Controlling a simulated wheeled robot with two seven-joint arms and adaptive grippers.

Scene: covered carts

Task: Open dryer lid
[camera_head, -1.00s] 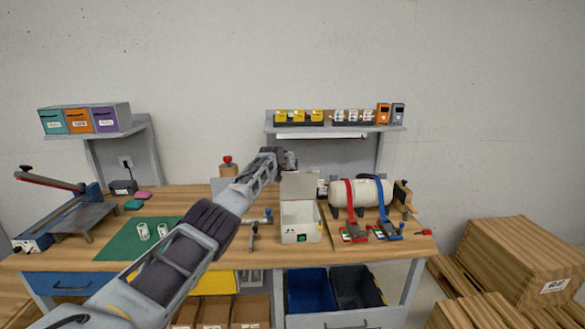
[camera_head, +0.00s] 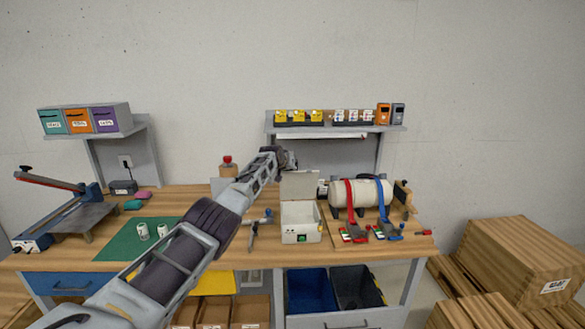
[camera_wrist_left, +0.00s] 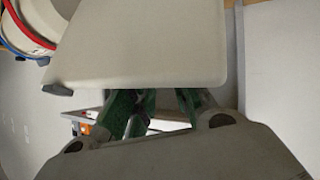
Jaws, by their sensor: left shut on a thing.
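The dryer is a small white box (camera_head: 301,230) with green marks on its front, standing open on the workbench. Its pale lid (camera_head: 299,186) stands about upright at the back of the box. My left gripper (camera_head: 290,163) is at the lid's top edge, partly hidden behind my arm. In the left wrist view, the lid (camera_wrist_left: 150,45) fills the upper middle and the green-padded fingers (camera_wrist_left: 160,103) are shut at its edge. The exact contact is hard to see. My right gripper is not in view.
A green mat (camera_head: 118,243) with two small white cups (camera_head: 143,231) lies to the left. A shelf (camera_head: 335,129) with small bins is behind. Wooden crates (camera_head: 525,255) stand at the right.

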